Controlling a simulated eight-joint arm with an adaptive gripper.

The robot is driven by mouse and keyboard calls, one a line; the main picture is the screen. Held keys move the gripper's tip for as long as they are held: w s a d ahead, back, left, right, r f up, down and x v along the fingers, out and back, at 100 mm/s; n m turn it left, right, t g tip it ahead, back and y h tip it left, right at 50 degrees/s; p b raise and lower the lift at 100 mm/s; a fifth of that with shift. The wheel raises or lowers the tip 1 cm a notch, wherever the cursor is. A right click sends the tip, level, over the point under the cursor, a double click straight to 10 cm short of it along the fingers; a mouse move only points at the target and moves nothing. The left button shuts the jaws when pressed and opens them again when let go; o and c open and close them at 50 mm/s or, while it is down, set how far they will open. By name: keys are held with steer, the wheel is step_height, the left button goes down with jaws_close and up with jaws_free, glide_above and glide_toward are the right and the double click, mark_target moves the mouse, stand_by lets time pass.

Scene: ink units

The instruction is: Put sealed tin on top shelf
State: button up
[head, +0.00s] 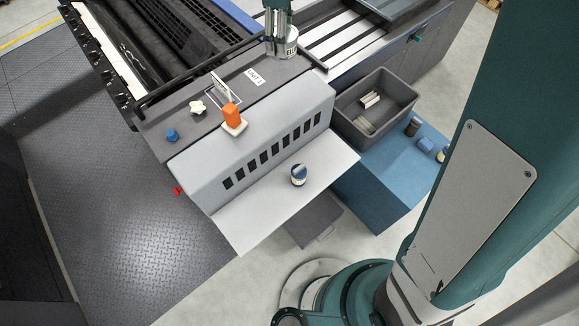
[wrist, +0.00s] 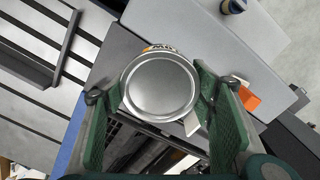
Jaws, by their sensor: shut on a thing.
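My gripper (head: 279,36) is shut on a tin (head: 291,46) at the top middle of the head view, over the dark machine top near its rear edge. In the wrist view, the tin (wrist: 160,86) has a plain silver lid that looks closed and a partly hidden pale label. The two green fingers of my gripper (wrist: 163,98) press on its sides. Another tin (head: 299,175) with a dark blue and white label stands on the pale flat shelf (head: 262,208) at the front of the grey unit. Which shelf is the top one, I cannot tell.
An orange block (head: 231,115), a white knob (head: 197,107) and a blue knob (head: 172,135) stand on or beside the grey housing (head: 245,130). At right, a grey bin (head: 411,93) and a blue cabinet (head: 375,198) carry small items. The pale shelf is mostly clear.

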steer(key=s+d+r+b, duration=0.2)
steer(key=s+d+b, duration=0.4)
steer(key=s+d, duration=0.2)
steer(key=m+b, duration=0.1)
steer(key=b, duration=0.6)
glide_above(320, 162)
steer(key=f, duration=0.2)
step_height(320, 162, down, 26)
steer(key=shift+f, duration=0.15)
steer(key=shift+w, duration=0.1)
steer(key=shift+f+b, duration=0.45)
steer(key=shift+f, duration=2.45)
steer(key=shift+f, duration=0.15)
steer(key=shift+f+b, duration=0.45)
steer(key=shift+f, duration=1.5)
steer(key=shift+f, duration=0.15)
